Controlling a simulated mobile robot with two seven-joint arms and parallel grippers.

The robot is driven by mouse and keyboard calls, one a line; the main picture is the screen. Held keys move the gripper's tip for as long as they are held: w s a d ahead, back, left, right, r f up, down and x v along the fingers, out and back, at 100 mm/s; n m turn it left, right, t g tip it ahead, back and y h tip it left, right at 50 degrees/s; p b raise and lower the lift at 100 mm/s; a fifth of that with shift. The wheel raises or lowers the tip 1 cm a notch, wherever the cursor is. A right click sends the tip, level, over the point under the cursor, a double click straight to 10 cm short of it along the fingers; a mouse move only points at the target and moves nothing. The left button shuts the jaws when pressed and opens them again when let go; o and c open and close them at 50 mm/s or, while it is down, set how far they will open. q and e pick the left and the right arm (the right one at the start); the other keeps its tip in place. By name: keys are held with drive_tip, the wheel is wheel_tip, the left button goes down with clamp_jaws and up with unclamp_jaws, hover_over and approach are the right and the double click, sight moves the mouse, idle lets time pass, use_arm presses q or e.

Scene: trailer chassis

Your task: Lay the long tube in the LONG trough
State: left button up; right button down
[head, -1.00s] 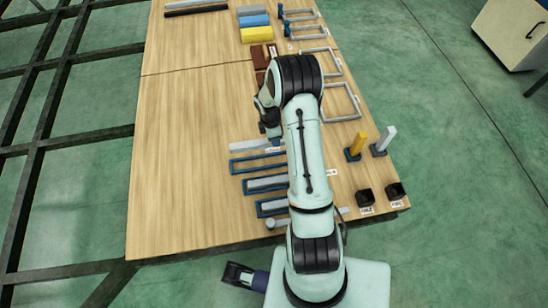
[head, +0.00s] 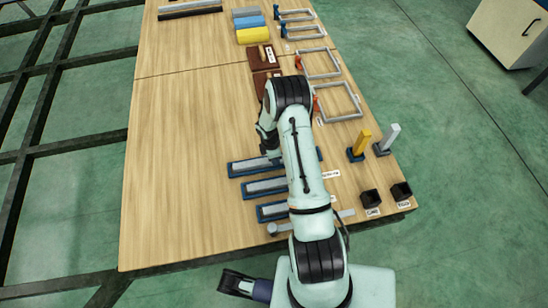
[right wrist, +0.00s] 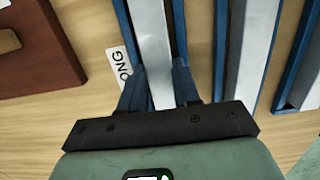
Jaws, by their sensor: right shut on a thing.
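The long tube is a light grey square bar that lies along the LONG trough (head: 233,171), the farthest of the blue-walled troughs. In the right wrist view the tube (right wrist: 152,45) runs between the blue trough walls (right wrist: 124,28). My right gripper (head: 271,156) is low over this trough. In the wrist view its blue fingers (right wrist: 159,90) are shut on the tube, one on each side. The arm hides part of the trough. Whether the tube rests fully on the trough floor, I cannot tell. A dark gripper end (head: 238,284), seemingly my left one, shows off the table's near edge.
Two more blue troughs (head: 246,190) with grey bars lie nearer. Brown blocks (head: 262,56), grey frames (head: 342,101), a yellow post (head: 362,142) and black cups (head: 371,199) stand around them. The left half of the table (head: 180,150) is clear.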

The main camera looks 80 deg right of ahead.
drive_tip(key=c, duration=0.8)
unclamp_jaws()
use_arm(q)
drive_tip(key=s+d+r+g+h+p, duration=0.1)
drive_tip(key=s+d+r+g+p, duration=0.1)
drive_tip(key=s, duration=0.4)
wheel_tip(320, 180, up, 3)
drive_tip(key=shift+s+d+f+p, duration=0.15)
drive_tip(key=shift+d+p, duration=0.35)
drive_tip(key=shift+p, duration=0.5)
use_arm(e)
wheel_tip(320, 180, up, 12)
drive_tip(key=w, duration=0.1)
drive_tip(key=shift+w+a, duration=0.15)
drive_tip(key=shift+a, duration=0.15)
drive_tip(key=shift+a, duration=0.1)
